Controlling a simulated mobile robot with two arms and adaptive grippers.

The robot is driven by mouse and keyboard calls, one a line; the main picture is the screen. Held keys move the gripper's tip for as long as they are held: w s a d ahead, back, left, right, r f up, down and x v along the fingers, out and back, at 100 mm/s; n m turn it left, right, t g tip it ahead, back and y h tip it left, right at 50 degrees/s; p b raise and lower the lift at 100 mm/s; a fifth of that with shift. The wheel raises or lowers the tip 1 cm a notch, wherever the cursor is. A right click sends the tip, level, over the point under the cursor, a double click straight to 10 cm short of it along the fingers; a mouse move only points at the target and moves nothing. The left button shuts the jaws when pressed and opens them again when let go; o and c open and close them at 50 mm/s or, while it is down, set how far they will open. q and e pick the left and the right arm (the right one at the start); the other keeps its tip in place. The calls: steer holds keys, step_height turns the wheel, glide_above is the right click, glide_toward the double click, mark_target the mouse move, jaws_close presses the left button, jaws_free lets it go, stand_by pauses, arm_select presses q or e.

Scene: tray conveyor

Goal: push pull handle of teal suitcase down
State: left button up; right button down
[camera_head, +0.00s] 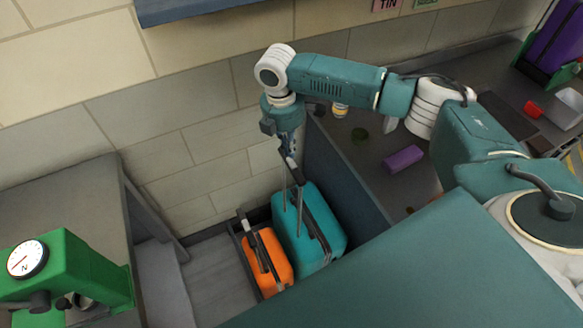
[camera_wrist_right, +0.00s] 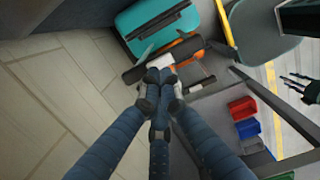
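The teal suitcase (camera_head: 318,228) stands upright in a dark low-walled tray, with its pull handle (camera_head: 291,173) extended on two thin rods. The teal suitcase also shows at the top of the right wrist view (camera_wrist_right: 140,18), with the black handle grip (camera_wrist_right: 192,48) below it. My right gripper (camera_head: 288,146) points down at the handle's top. In the right wrist view its fingertips (camera_wrist_right: 159,76) are together and overlap the grip's edge; the grip is not clearly between them, and contact is unclear.
An orange suitcase (camera_head: 268,260) with its own raised handle stands close left of the teal one. A counter wall borders the right. A purple block (camera_head: 403,159) lies on the counter. A green scale (camera_head: 75,272) stands at left. The tiled wall is behind.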

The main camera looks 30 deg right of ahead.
mark_target(292, 162)
arm_select(q)
steer(key=shift+f+b, duration=1.45)
steer(key=shift+f, duration=0.55)
arm_select(e)
steer(key=shift+d+f, duration=0.2)
steer(key=shift+f, duration=1.4)
